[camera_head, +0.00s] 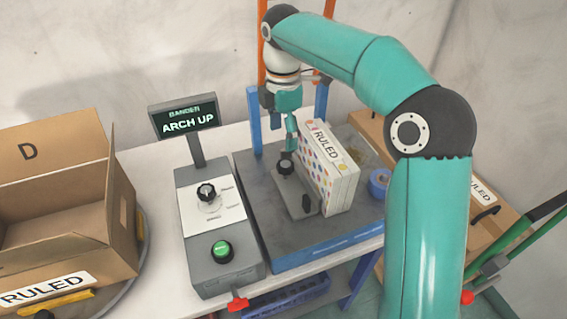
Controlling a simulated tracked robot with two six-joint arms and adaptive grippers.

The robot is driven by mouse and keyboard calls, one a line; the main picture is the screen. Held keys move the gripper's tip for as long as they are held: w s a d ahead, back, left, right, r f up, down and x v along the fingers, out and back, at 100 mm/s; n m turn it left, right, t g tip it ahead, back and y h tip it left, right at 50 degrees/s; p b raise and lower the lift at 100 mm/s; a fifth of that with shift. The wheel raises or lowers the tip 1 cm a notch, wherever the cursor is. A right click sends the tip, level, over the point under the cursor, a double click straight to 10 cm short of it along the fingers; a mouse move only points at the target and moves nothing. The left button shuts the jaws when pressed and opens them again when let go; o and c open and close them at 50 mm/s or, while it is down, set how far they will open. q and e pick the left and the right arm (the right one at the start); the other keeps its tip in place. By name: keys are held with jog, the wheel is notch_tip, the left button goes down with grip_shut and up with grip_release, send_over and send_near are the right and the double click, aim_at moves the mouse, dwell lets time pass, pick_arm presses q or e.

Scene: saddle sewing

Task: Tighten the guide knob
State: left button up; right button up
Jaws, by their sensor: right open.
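The guide knob (285,166) is a small black knob on top of the grey guide block (296,192), which sits on the grey machine bed (268,222). A white stack marked RULED (330,170), with coloured dots on its side, stands upright just right of the guide. My right gripper (290,147) points down just above the knob, at the left end of the stack. Its jaws are open, but its fingertips are small here, and I cannot tell whether they touch the knob. My left gripper is not in view.
An open carton (68,215) is at the far left. A blue tape roll (379,182) lies right of the stack.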

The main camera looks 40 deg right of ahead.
aim_at(284, 165)
notch_tip(284, 165, down, 9)
jog(key=shift+s+f, duration=0.15)
jog(key=shift+f, duration=0.05)
jog(key=shift+c, duration=0.2)
jog(key=c, duration=1.1)
jog(key=shift+d, duration=0.15)
